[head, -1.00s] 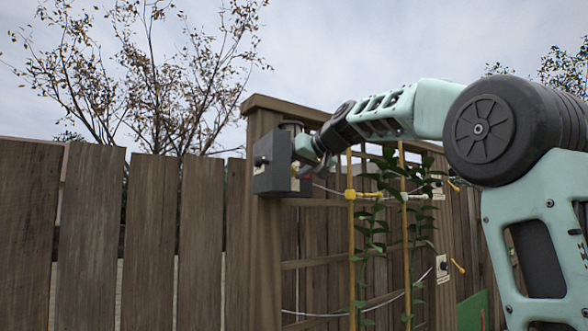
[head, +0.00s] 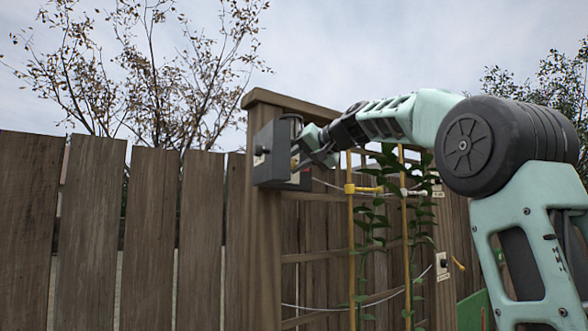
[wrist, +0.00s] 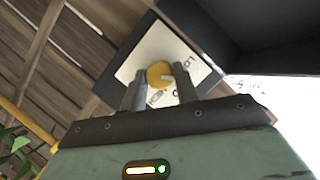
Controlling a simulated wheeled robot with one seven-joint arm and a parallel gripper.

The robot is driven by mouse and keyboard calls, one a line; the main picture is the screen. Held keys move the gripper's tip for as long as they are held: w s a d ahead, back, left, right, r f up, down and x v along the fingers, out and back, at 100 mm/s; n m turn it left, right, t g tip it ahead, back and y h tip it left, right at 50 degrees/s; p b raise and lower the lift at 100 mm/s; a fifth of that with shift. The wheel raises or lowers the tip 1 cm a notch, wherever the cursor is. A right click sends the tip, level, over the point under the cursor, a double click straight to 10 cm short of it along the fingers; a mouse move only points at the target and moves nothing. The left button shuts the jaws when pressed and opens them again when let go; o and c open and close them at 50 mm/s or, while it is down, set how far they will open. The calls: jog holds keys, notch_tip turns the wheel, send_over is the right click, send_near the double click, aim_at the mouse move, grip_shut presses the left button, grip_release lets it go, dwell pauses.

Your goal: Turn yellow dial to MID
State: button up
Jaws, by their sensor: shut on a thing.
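The yellow dial (wrist: 159,73) sits on a white label plate (wrist: 150,48) on a dark grey control box (head: 269,155), which is fixed to a wooden post. Lettering that looks like "LO" shows on the plate to the right of the dial, and partly covered letters show below it. My gripper (wrist: 160,88) is shut on the dial, with one finger on either side. In the head view my gripper (head: 297,157) reaches the box's right face, and the dial is mostly hidden there.
A trellis with yellow canes (head: 350,230) and climbing plants (head: 385,215) stands right of the post, below my arm. A wooden fence (head: 150,230) runs left. Another switch plate (head: 442,267) is lower right.

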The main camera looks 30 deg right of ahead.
jog(key=m+b, duration=0.1)
jog(key=m+y+b, duration=0.1)
jog(key=m+t+y+b, duration=0.1)
jog(key=shift+d+f+m, duration=0.15)
jog(key=shift+f+m, duration=0.1)
jog(key=shift+m, duration=0.15)
jog(key=shift+r+m+b, duration=0.1)
jog(key=shift+m+b, duration=0.5)
jog(key=shift+m, duration=0.2)
jog(key=shift+t+y, duration=0.3)
jog(key=o, duration=1)
jog(key=shift+s, duration=0.1)
jog(key=b+v, duration=0.5)
jog(key=v, duration=1.2)
jog(key=shift+s+d+r+b, duration=0.1)
jog(key=shift+s+b, duration=0.05)
jog(key=shift+b, duration=0.15)
